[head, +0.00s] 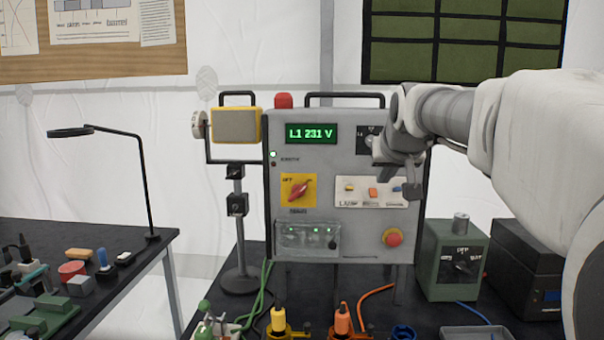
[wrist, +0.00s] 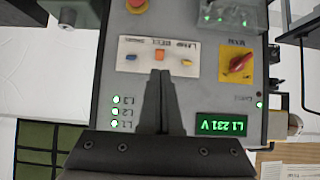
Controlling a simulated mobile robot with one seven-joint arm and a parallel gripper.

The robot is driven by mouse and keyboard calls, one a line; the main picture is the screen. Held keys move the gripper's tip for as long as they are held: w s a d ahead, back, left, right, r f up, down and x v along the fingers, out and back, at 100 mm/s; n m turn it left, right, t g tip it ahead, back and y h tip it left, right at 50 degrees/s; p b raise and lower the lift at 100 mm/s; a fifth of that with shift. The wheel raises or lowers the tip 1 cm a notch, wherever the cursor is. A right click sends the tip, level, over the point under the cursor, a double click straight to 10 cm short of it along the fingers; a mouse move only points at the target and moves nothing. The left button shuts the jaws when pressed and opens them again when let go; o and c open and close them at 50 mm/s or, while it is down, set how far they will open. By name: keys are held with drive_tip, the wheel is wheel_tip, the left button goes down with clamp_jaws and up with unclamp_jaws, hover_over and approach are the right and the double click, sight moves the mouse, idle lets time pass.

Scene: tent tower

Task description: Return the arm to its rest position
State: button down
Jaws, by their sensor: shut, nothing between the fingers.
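My arm (head: 520,115) reaches in from the right, in front of a grey control panel (head: 350,240). My gripper (head: 410,192) is before the right part of the panel, near the white switch plate (head: 350,191). In the wrist view, which shows the panel upside down, my gripper (wrist: 161,74) has its two fingers together with nothing between them. The fingertips overlap the switch plate's edge in that view; I cannot tell whether they touch it. My gripper and forearm hide part of the panel's upper right in the head view.
The panel has a lit display (head: 311,133) reading "L1 231 V", a red rotary knob (head: 300,190) and a red push button (head: 392,238). A green box (head: 452,262) and a dark box (head: 520,275) stand at right. A yellow-framed lamp (head: 235,126) stands left. Connectors crowd the front.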

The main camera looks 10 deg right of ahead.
drive_tip(key=s+a+f+g+p, duration=0.1)
drive_tip(key=s+a+f+p, duration=0.2)
drive_tip(key=s, duration=0.7)
drive_tip(key=s+a+f+n+g+y+p, duration=0.1)
drive_tip(key=s+a+f+g+p, duration=0.1)
drive_tip(key=s, duration=0.8)
drive_tip(key=s+a+f+n+g+y+p, duration=0.1)
drive_tip(key=s+a+f+p, duration=0.3)
drive_tip(key=s, duration=0.6)
drive_tip(key=shift+a+f+g+p, duration=0.25)
drive_tip(key=shift+a+g+p, duration=0.15)
drive_tip(key=shift+a+p, duration=0.55)
